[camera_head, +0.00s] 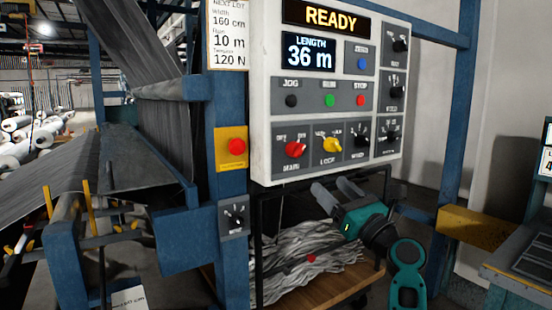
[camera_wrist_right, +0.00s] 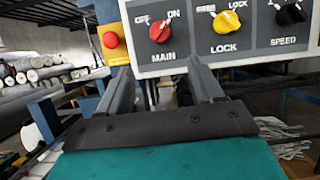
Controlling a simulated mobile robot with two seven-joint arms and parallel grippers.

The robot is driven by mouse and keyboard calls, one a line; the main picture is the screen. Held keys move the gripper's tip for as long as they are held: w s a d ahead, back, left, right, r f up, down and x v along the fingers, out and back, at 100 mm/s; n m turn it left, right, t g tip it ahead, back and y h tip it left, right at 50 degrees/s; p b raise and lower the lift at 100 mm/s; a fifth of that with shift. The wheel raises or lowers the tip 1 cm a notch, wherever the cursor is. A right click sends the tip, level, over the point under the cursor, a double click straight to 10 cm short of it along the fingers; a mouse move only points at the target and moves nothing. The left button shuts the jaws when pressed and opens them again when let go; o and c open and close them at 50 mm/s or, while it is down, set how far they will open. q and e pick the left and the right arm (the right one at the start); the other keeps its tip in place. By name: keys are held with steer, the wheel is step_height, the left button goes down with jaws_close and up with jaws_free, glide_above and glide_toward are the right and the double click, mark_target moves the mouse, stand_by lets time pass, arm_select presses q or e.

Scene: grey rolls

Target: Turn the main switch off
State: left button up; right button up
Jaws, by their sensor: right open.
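The main switch (camera_head: 295,149) is a red rotary knob, labelled MAIN, at the lower left of the white control panel (camera_head: 262,100). It also shows in the right wrist view (camera_wrist_right: 159,29), between the OFF and ON labels. Its pale pointer mark seems to lean to the upper right, towards ON. My right gripper (camera_head: 334,190) is open and empty, just below the panel and to the right of the main switch in the head view. In the right wrist view its two fingers (camera_wrist_right: 164,72) point at the panel, below the MAIN label, apart from the knob. My left gripper is not in view.
The yellow lock knob (camera_head: 331,145) and black speed knob (camera_head: 361,134) sit right of the switch. Push buttons are above it. A red emergency button (camera_head: 237,147) is on the blue post to the left. A cart with grey strips (camera_head: 300,255) stands below the panel.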

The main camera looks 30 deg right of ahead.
mark_target(299, 154)
steer(key=x, duration=1.3)
steer(key=shift+s+d+r, duration=0.1)
steer(key=c, duration=1.1)
